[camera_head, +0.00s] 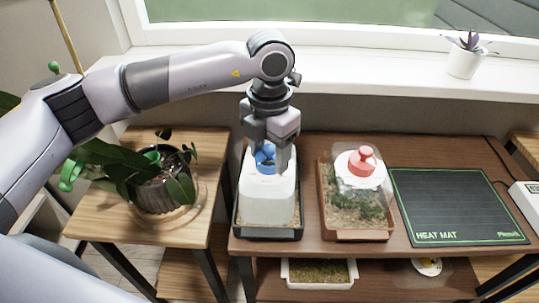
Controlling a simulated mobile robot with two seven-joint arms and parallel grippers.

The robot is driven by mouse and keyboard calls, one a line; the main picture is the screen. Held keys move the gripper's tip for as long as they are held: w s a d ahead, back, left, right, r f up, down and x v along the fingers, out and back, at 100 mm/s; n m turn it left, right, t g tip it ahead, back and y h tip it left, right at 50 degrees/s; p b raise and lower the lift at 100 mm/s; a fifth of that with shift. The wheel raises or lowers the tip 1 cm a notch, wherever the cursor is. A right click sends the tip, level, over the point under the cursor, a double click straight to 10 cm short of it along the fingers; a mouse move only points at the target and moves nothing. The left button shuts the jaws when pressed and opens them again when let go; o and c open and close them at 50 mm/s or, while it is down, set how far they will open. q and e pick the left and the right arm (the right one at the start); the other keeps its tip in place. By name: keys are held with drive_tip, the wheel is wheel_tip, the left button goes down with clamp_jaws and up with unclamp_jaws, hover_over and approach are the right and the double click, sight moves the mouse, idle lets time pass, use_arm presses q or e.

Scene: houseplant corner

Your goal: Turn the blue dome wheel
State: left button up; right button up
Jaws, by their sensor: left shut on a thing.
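The blue dome wheel (265,160) sits on top of a whitish, cloudy dome (267,203), which stands in a dark tray (268,232) on the brown table. My left gripper (269,162) comes down from above and is shut on the blue wheel. Its fingers hide part of the wheel. The dome stands upright. My right gripper is not in view.
To the right stands a clear dome with a red wheel (361,160) in a terracotta tray (358,235), then a black heat mat (458,205). A potted plant (160,183) stands on the left table. A small succulent pot (464,62) is on the windowsill.

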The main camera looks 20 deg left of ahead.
sight(270, 147)
use_arm(q)
drive_tip(key=shift+m, duration=0.5)
drive_tip(key=o, duration=1.1)
drive_tip(key=shift+c, duration=0.2)
wheel_tip(270, 147, up, 7)
drive_tip(key=shift+r, duration=0.1)
